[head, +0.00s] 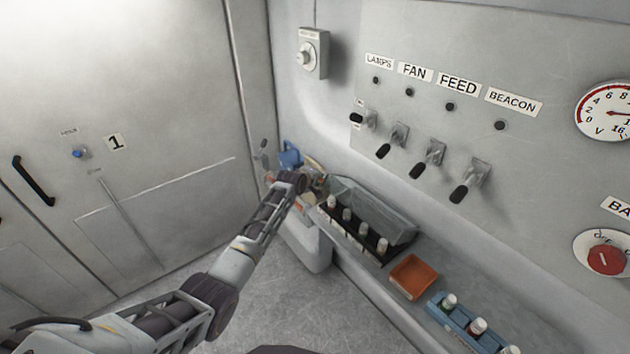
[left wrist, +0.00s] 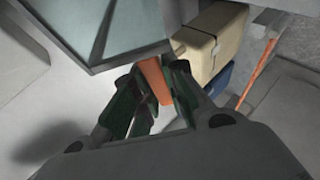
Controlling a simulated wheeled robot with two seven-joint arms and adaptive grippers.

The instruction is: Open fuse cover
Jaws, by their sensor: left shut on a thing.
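The clear fuse cover (head: 375,207) stands tilted up toward the wall behind a dark fuse holder (head: 352,236). Several white-topped fuses in the holder show uncovered in front of it. My left gripper (head: 309,184) is at the cover's left end. In the left wrist view its fingers (left wrist: 155,98) are closed around an orange piece (left wrist: 154,78), close to the lower edge of a glassy panel (left wrist: 112,28) that looks like the cover. Whether the orange piece is joined to the cover is hidden. My right gripper is not in view.
Several switches (head: 428,158) are on the wall above. A blue object (head: 290,156) and a beige block (left wrist: 212,43) are close to my left gripper.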

